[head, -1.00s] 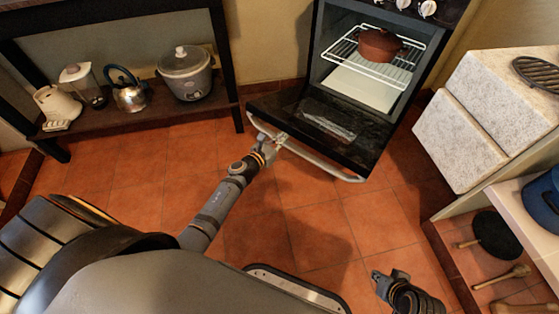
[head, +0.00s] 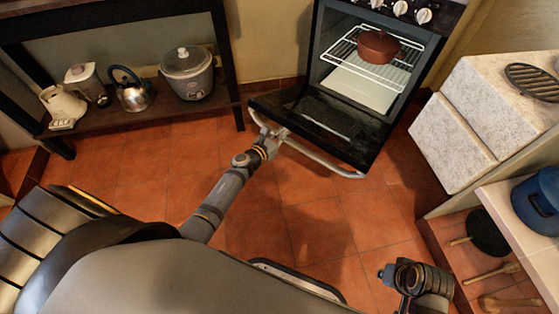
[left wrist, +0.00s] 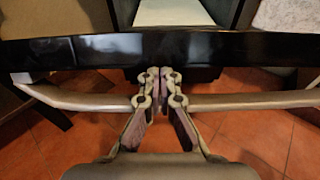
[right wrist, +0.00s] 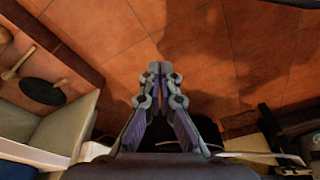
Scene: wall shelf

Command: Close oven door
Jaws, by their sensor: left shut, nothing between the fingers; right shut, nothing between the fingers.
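The black oven door (head: 318,128) hangs open, tilted down and out from the oven (head: 362,95). Its pale bar handle (head: 325,163) runs along the outer edge. My left gripper (head: 281,132) is at the handle's left part. In the left wrist view the shut fingers (left wrist: 160,76) lie over the handle (left wrist: 90,101), with the tips close to the door's edge (left wrist: 100,48); whether they touch it I cannot tell. My right gripper (head: 383,273) is shut and empty, low over the floor and away from the door; its closed fingers (right wrist: 160,75) show in the right wrist view.
A red-brown pot (head: 378,47) stands on the wire rack (head: 350,58) inside the oven. A stone-sided counter (head: 450,140) is close on the right, with a blue pot (head: 537,198). A dark shelf (head: 150,118) with appliances is at left. The tiled floor (head: 300,220) is clear.

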